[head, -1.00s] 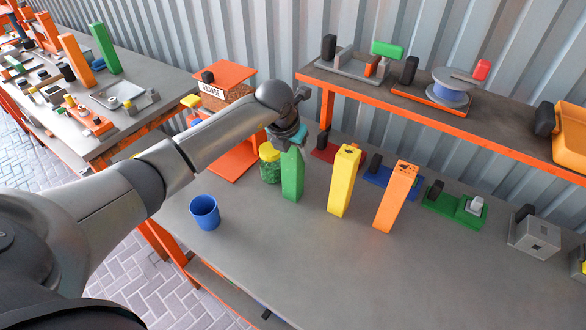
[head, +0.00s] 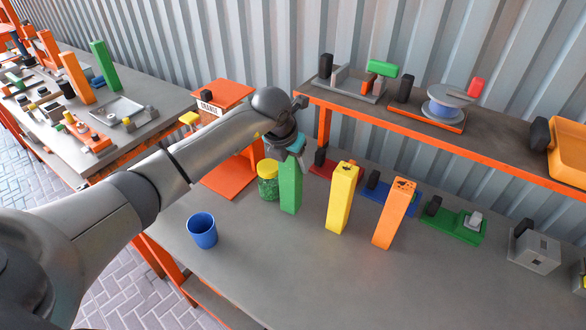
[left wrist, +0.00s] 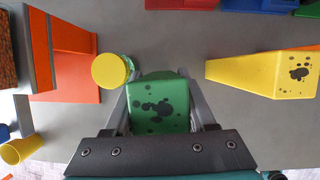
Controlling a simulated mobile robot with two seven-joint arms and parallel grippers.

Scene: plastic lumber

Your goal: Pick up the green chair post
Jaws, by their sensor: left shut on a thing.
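The green chair post (head: 290,186) stands upright on the grey workbench in the head view. My left gripper (head: 290,150) is at its top, reaching over from the left. In the left wrist view the green post's speckled top (left wrist: 158,106) sits between the two fingers of my left gripper (left wrist: 160,100), which is shut on it. In the head view I cannot tell whether the post's foot touches the bench. My right gripper is not in view.
A yellow post (head: 341,200) and an orange post (head: 394,215) stand to the right. A blue cup (head: 202,231) stands at front left. The bench front is clear.

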